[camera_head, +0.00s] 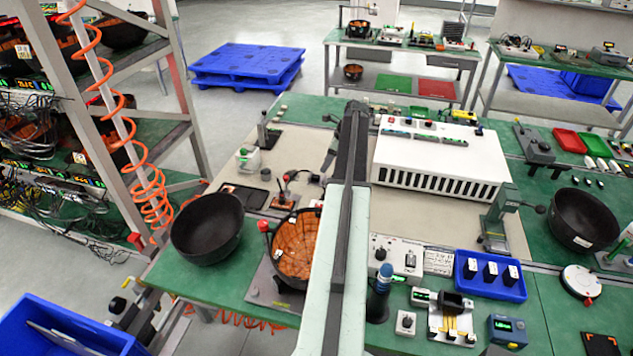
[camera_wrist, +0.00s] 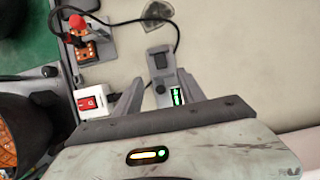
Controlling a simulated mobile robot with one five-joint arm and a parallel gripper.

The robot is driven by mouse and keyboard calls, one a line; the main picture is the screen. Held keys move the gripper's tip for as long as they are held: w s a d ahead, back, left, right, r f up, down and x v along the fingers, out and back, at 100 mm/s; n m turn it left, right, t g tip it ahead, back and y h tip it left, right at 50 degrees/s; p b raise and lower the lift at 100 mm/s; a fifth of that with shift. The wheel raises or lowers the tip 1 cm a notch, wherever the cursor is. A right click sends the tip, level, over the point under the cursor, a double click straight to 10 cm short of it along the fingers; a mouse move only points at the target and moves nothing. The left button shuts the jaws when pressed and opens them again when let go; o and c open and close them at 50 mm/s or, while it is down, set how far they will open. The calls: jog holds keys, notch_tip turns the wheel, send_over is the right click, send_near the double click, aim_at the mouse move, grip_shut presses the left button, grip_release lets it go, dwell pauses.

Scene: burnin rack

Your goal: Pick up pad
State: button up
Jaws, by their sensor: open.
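My gripper (camera_wrist: 156,92) shows in the wrist view with its two grey fingers apart. Between and just beyond them on the light bench mat is a small grey device (camera_wrist: 162,68) with a dark square top and a green-lit display. No gap closed on it is visible, and I cannot tell whether it is the pad. In the head view a dark flat piece (camera_head: 245,195) lies on the mat left of my arm; it may also be a pad. My arm hides part of the mat in the head view.
A white switch box (camera_wrist: 92,101) and an orange fixture with a red knob (camera_wrist: 82,42) stand left of the fingers, with a black cable. A black bowl (camera_head: 207,228), an orange-lined bowl (camera_head: 297,243) and a white slotted unit (camera_head: 440,155) flank my arm.

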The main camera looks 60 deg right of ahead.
aim_at(317, 176)
jog(key=b+x, duration=0.7)
jog(key=x, duration=0.1)
jog(key=shift+w+d, duration=0.15)
jog(key=shift+r, duration=0.15)
grip_shut()
